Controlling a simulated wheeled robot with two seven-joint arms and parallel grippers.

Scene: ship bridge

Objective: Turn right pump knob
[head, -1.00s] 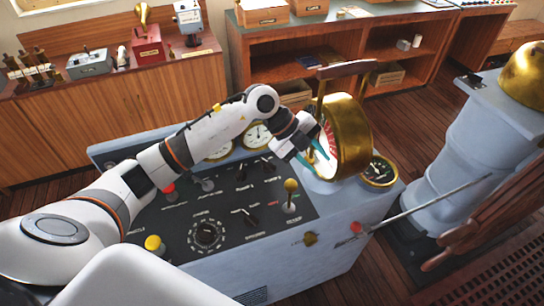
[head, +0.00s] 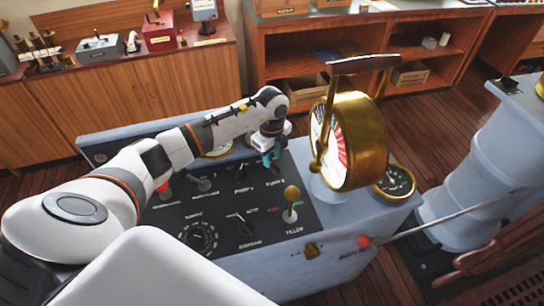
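The dark control panel (head: 215,215) lies on top of the pale blue console. One small black pump knob (head: 241,172) shows on it, with a label below it. The right pump knob is mostly or wholly hidden under my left gripper; its label (head: 275,183) shows just below. My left gripper (head: 271,163) points down with its teal fingertips at that spot. I cannot tell whether the fingers touch or enclose the knob. My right gripper is not in view.
A brass telegraph dial (head: 363,140) with a wooden handle stands close to the right of my gripper. A brass-topped lever (head: 291,194), a black rotary dial (head: 199,237) and a black switch knob (head: 245,224) stand nearer on the panel. A red-tipped rod (head: 364,241) sticks out at right.

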